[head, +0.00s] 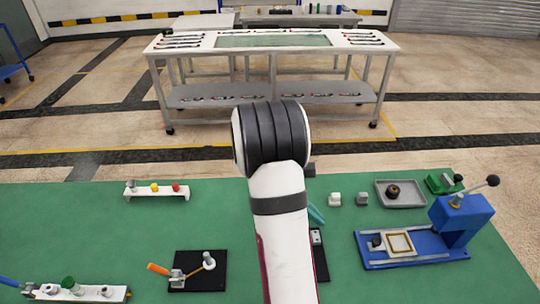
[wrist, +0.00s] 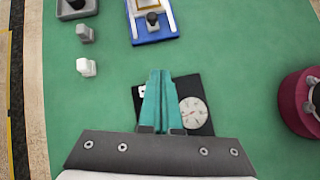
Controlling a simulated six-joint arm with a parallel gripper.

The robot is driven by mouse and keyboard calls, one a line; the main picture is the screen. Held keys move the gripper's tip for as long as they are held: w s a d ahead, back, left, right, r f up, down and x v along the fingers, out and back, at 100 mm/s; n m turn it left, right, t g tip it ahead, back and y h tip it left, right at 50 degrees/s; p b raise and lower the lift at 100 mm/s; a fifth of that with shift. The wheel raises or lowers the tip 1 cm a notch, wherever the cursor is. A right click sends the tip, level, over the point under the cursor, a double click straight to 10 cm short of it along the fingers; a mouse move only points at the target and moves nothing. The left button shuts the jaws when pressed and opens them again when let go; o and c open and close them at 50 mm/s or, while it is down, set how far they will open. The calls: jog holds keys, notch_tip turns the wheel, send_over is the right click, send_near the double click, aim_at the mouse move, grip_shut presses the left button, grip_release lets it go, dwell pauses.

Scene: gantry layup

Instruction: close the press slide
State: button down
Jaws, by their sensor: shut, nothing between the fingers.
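The blue press (head: 462,218) stands at the right of the green table, with a lever arm on top. Its slide (head: 400,243), a pale plate with a yellowish square frame, lies on the blue base to the left of the upright, out from under it. A black knob (head: 376,241) is at the slide's left end. In the wrist view the slide's knob (wrist: 152,18) shows at the top, with the upright cut off. My gripper (wrist: 160,73) has teal fingers, shut and empty, above a black board and apart from the press. In the head view my arm mostly hides it.
A black board with a round dial (wrist: 193,112) lies under my gripper. A grey tray (head: 416,203), a white block (head: 335,199) and a grey block (head: 362,199) lie behind the press. Green table is clear between the board and press.

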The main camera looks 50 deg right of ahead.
jog(key=shift+n+g, duration=0.3)
jog(key=shift+n, duration=0.3)
jog(key=x, duration=0.4)
jog(key=d+x, duration=0.1)
jog(key=x, duration=0.4)
jog(key=d+x, duration=0.1)
jog(key=x, duration=0.3)
jog(key=shift+w+d+r, duration=0.1)
jog(key=shift+w, duration=0.15)
jog(key=shift+s+d, duration=0.35)
jog(key=shift+s, duration=0.2)
jog(key=shift+s+d, duration=0.35)
jog(key=shift+s, duration=0.15)
jog(key=shift+s+d+r, duration=0.1)
jog(key=shift+s+d, duration=0.2)
jog(key=shift+s, duration=0.1)
send_near(407, 242)
jog(key=x, duration=0.4)
jog(key=shift+s, duration=0.2)
